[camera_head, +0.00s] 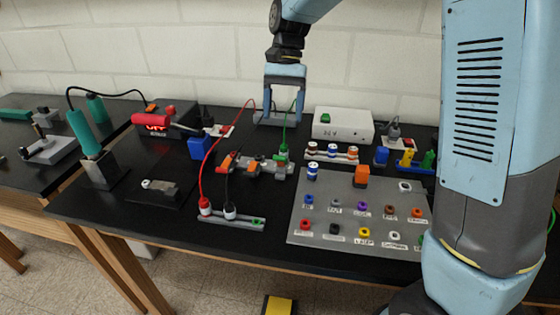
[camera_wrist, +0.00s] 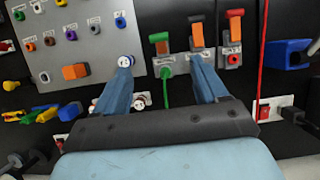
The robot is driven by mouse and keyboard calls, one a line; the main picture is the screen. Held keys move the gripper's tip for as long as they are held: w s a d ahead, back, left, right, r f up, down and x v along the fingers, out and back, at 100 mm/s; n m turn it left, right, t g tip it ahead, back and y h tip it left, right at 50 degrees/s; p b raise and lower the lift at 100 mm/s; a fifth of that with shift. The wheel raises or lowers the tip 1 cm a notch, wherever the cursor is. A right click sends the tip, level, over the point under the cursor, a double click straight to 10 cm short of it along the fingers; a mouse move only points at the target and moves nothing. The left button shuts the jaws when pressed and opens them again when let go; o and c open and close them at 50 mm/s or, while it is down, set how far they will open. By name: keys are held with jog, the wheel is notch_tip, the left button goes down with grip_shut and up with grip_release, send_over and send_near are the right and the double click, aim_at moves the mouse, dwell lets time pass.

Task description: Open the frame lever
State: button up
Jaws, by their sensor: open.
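The grey extrusion frame (camera_head: 262,168) lies on the black bench left of the labelled board, with small levers along it. Which of these is the frame lever I cannot tell. My gripper (camera_head: 277,120) is open and empty, pointing down behind and above the frame. In the wrist view, my gripper (camera_wrist: 160,65) has its fingers apart and partly hides the frame.
Red, black and green wires loop around the frame; the red wire (camera_head: 212,155) rises left of it. A labelled board (camera_head: 330,235) is at right, a white box (camera_head: 342,125) behind it. A terminal strip (camera_head: 232,221) lies in front. A blue block (camera_head: 199,147) stands left of the frame.

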aim_at(279, 161)
jog(key=x, duration=1.3)
jog(key=shift+f, duration=0.2)
jog(key=c, duration=1)
jog(key=shift+s+f+t, duration=0.1)
jog(key=shift+s+t, duration=0.05)
jog(key=shift+t, duration=0.45)
jog(key=shift+s+f+t, duration=0.15)
jog(key=shift+t, duration=0.45)
jog(key=o, duration=1)
notch_tip(279, 161, up, 14)
jog(key=w, duration=0.2)
jog(key=shift+w+f, duration=0.25)
jog(key=shift+w, duration=0.05)
